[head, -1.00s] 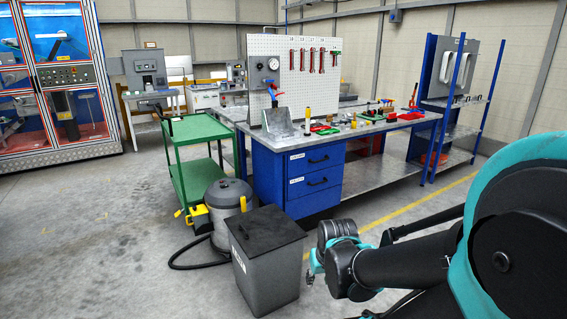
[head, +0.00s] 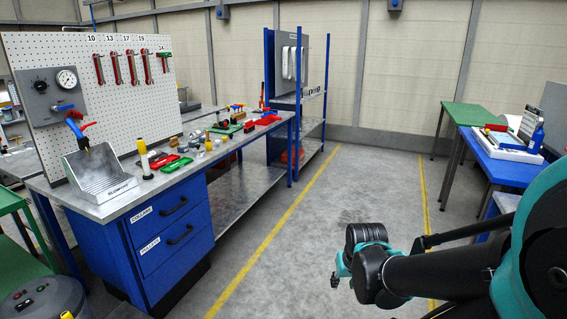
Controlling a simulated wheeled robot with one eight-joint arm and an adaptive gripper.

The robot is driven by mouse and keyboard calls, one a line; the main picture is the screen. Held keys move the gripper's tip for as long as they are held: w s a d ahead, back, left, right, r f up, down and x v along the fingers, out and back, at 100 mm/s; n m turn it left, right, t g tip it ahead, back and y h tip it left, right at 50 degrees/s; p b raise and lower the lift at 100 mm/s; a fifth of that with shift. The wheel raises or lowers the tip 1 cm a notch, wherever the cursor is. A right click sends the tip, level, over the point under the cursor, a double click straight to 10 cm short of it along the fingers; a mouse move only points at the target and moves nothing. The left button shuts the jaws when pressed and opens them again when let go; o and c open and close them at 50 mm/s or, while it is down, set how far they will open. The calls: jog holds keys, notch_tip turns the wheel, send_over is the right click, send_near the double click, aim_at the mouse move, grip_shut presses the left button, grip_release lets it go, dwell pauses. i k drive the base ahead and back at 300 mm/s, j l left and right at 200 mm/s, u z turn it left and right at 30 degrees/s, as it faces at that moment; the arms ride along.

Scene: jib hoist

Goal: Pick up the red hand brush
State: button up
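I cannot make out a red hand brush for certain. A small red object (head: 268,119) lies near the far right end of the workbench top (head: 118,203); its shape is too small to tell. Another red object (head: 164,161) lies flat nearer the front, beside a green one. A small red thing (head: 496,127) is on the blue table at the right. My gripper (head: 339,274) hangs over open floor, right of the workbench and apart from everything. Its fingers are small and partly hidden by the wrist, so their opening does not show.
A pegboard (head: 105,75) with red-handled tools stands at the workbench's back left. A grey scoop-like tray (head: 99,174) sits at its front corner. A blue table (head: 492,165) and green table (head: 462,113) stand right. Floor between yellow lines is clear.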

aim_at(249, 126)
jog(key=i+l+z, duration=0.2)
jog(key=i, duration=1.65)
jog(key=i+j+u, duration=0.15)
jog(key=i+u, duration=0.15)
jog(key=i, duration=0.75)
jog(key=i+l+u, duration=0.1)
jog(key=i+u, duration=0.2)
jog(key=i, duration=1.1)
